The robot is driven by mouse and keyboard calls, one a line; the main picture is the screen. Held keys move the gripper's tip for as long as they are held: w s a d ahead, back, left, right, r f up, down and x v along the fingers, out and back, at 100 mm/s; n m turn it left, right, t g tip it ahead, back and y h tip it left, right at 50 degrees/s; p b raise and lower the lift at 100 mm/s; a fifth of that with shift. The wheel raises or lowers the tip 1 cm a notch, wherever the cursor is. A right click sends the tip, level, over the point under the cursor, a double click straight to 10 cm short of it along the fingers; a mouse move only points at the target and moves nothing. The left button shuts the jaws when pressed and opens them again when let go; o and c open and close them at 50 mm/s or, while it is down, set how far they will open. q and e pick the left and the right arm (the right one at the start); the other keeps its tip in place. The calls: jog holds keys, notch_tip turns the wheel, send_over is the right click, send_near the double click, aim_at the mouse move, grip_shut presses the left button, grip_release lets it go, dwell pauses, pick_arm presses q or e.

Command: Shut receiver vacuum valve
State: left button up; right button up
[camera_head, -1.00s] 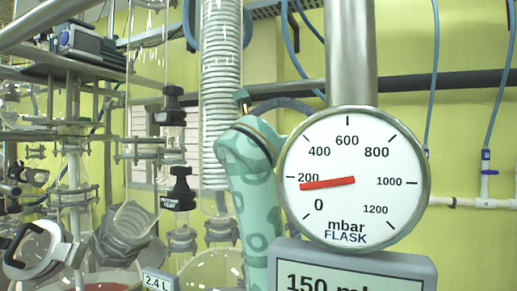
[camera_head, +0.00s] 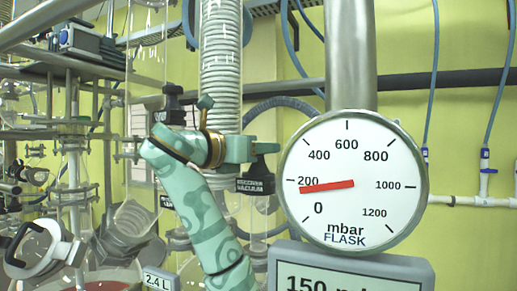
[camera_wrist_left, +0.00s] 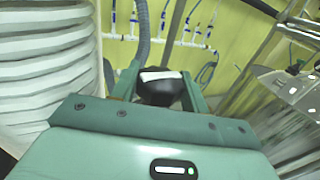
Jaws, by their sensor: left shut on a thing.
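My left gripper (camera_head: 264,150) reaches rightward from my mint-green arm in the head view. It is shut on a black valve handle (camera_head: 268,163), above a black tag (camera_head: 255,186) that seems to read "receiver vacuum". In the left wrist view, the black handle (camera_wrist_left: 160,88) sits between the two fingers of my left gripper (camera_wrist_left: 160,80). Much of the valve body is hidden by the gripper and the gauge. My right gripper is not in view.
A round flask gauge (camera_head: 352,182) stands close at right, its red needle a little below 200 mbar; a display (camera_head: 345,275) below reads 150. A ribbed white hose (camera_head: 221,70) hangs behind my wrist. Glassware and another black valve handle (camera_head: 173,105) are at left.

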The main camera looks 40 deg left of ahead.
pick_arm(q)
jog(key=o, duration=0.8)
jog(key=shift+c, duration=0.2)
jog(key=s, duration=0.8)
jog(key=shift+a, duration=0.3)
jog(key=shift+f, duration=0.1)
